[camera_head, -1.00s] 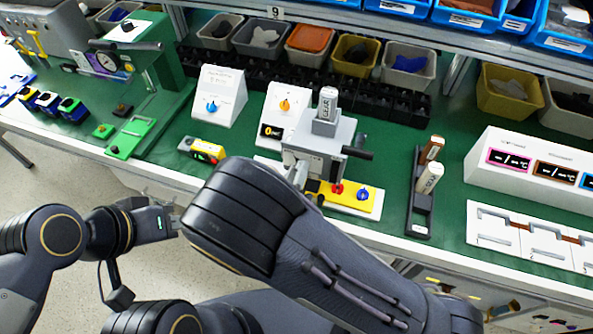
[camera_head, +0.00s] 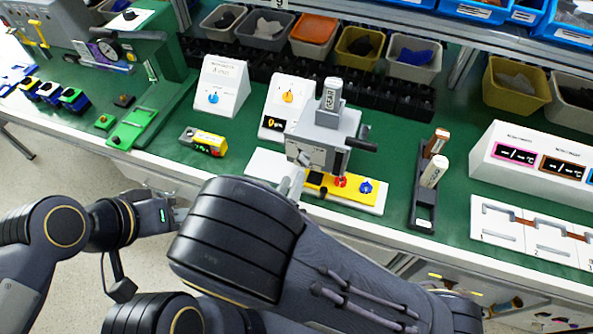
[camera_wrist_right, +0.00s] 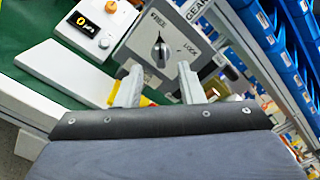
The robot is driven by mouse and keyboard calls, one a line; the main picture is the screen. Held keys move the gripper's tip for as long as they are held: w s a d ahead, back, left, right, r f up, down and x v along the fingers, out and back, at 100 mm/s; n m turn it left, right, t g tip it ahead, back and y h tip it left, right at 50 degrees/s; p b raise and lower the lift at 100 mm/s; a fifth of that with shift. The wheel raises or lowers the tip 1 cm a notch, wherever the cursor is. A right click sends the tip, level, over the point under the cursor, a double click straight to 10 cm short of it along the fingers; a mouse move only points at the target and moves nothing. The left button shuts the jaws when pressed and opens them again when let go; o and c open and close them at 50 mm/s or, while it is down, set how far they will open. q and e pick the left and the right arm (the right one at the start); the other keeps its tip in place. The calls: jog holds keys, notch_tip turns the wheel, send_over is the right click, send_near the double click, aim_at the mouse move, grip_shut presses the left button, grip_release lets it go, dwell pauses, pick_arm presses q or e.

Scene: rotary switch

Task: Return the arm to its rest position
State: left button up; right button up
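The grey switch unit (camera_head: 322,140), labelled GEAR, stands on a white and yellow base on the green bench. Its rotary knob (camera_wrist_right: 161,51) with FREE and LOCK marks faces the right wrist camera. My right gripper (camera_wrist_right: 160,90) is open in the wrist view, its two fingers apart in front of the knob face, with nothing seen between them. In the head view my right forearm hides most of that gripper; a pale fingertip shows beside the unit. My left gripper (camera_head: 177,212) hangs off the bench's front edge at the left; its finger gap is unclear.
A yellow device (camera_head: 204,141) lies left of the unit. Two white boxes with a blue knob (camera_head: 214,99) and an orange knob (camera_head: 288,97) stand behind. A black holder (camera_head: 425,195) with two handles stands right. Floor space is clear in front.

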jog(key=shift+v, duration=1.1)
